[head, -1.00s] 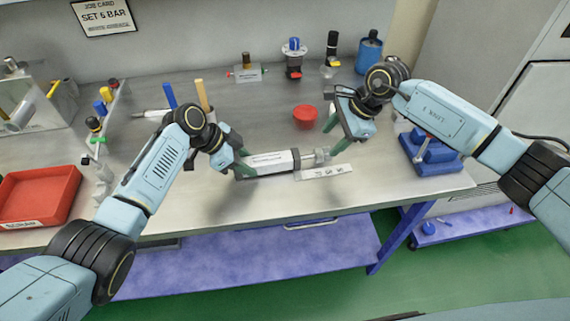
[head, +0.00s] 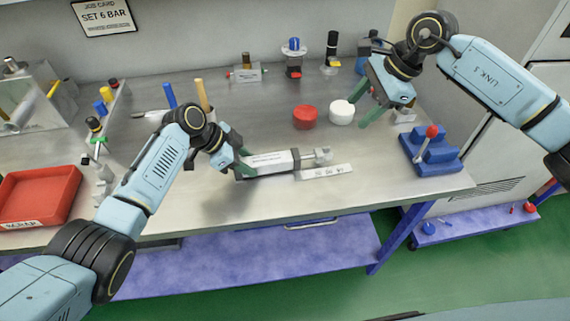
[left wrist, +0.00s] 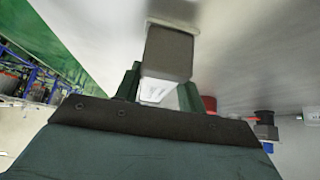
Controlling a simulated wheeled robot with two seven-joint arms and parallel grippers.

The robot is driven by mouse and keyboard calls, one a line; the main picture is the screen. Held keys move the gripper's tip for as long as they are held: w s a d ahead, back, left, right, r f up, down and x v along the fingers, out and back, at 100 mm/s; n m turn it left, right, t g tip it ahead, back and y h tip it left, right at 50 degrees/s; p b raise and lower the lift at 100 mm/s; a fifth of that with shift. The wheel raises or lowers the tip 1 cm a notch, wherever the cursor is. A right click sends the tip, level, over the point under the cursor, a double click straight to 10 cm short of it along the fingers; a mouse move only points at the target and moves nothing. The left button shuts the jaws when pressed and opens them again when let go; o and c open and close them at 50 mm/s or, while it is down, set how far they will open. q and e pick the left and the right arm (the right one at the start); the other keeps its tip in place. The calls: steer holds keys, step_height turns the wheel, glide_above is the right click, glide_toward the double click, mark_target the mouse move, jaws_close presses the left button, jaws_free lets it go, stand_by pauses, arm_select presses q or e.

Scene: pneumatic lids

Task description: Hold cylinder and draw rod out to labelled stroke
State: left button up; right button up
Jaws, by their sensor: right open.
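The pneumatic cylinder (head: 270,163), a pale body with a grey end cap and a metal rod end (head: 323,156) at its right, lies near the front of the bench in the head view. Little rod shows. My left gripper (head: 238,160) is shut on the cylinder's left part; in the left wrist view its fingers (left wrist: 160,92) flank the pale body beside the grey end block (left wrist: 168,52). A white marked strip (head: 325,172) lies just in front of the rod end; its marks are too small to read. My right gripper (head: 368,100) is open and empty, above the bench at the right, apart from the rod.
A red round cap (head: 305,117) and a white one (head: 341,112) stand behind the cylinder. A blue fixture with a red knob (head: 432,155) is at the right, a red tray (head: 40,196) at the left. Valves stand along the back. The bench between cylinder and fixture is clear.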

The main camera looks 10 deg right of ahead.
arm_select(q)
steer(key=o, duration=0.4)
steer(key=v, duration=1.2)
steer(key=shift+s, duration=0.1)
